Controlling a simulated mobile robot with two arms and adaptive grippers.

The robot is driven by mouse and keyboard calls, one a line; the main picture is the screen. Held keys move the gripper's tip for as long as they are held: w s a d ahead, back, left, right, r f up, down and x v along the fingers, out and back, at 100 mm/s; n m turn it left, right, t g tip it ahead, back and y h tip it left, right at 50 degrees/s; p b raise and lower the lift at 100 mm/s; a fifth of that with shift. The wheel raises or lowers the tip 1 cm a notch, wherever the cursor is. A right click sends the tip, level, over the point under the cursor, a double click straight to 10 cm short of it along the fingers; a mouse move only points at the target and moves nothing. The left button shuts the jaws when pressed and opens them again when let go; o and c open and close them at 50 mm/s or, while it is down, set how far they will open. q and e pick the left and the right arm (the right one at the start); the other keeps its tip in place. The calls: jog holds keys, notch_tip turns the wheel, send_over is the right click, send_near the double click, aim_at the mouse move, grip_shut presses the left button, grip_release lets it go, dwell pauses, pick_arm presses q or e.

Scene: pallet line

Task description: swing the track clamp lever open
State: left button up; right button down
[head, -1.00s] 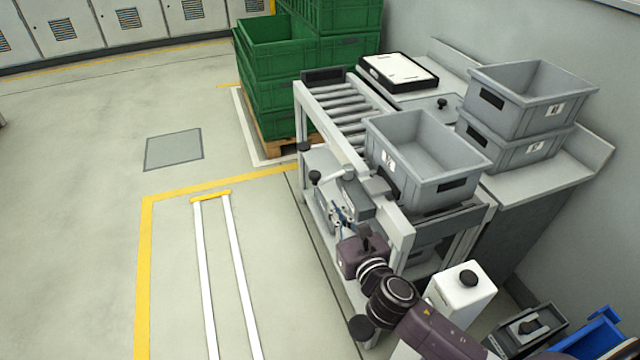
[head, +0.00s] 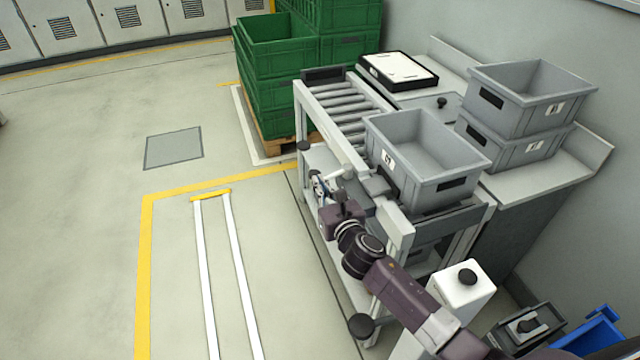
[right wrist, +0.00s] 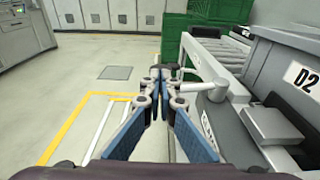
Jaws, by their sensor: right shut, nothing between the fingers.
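The track clamp is on the near side of the roller conveyor. Its grey lever (right wrist: 202,87) shows in the right wrist view, reaching left from a round pivot beside a lettered clamp body (right wrist: 209,128). A black knob (right wrist: 166,69) shows at the lever's left end, just past my fingertips. My right gripper (right wrist: 158,76) is shut and empty, its tips close together at the knob; I cannot tell whether they touch it. In the head view my right gripper (head: 318,182) is at the conveyor's side and hides most of the lever. My left gripper is not in view.
A grey crate (head: 436,182) sits on the conveyor (head: 344,106) close to the clamp. More grey crates (head: 510,142) stand on the bench behind. Green crates (head: 268,92) are stacked beyond the conveyor. The floor (head: 90,150) left of the conveyor is clear.

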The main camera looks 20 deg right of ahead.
jog(key=shift+w+a, duration=0.1)
jog(key=shift+w+a+m+h+b, duration=0.15)
jog(key=shift+w+m+h+b, duration=0.1)
jog(key=shift+m+h+b, duration=0.25)
jog(key=shift+w+a+m+h+b, duration=0.35)
jog(key=shift+w+h, duration=0.1)
jog(key=shift+h, duration=0.15)
jog(key=shift+w+a+m+h+b, duration=0.25)
jog(key=shift+w+m+h, duration=0.15)
jog(key=shift+h, duration=0.2)
jog(key=w+h, duration=0.1)
jog(key=w, duration=0.7)
jog(key=shift+a+m+b, duration=0.2)
jog(key=shift+m+b, duration=0.15)
jog(key=shift+b, duration=0.05)
jog(key=shift+w, duration=0.15)
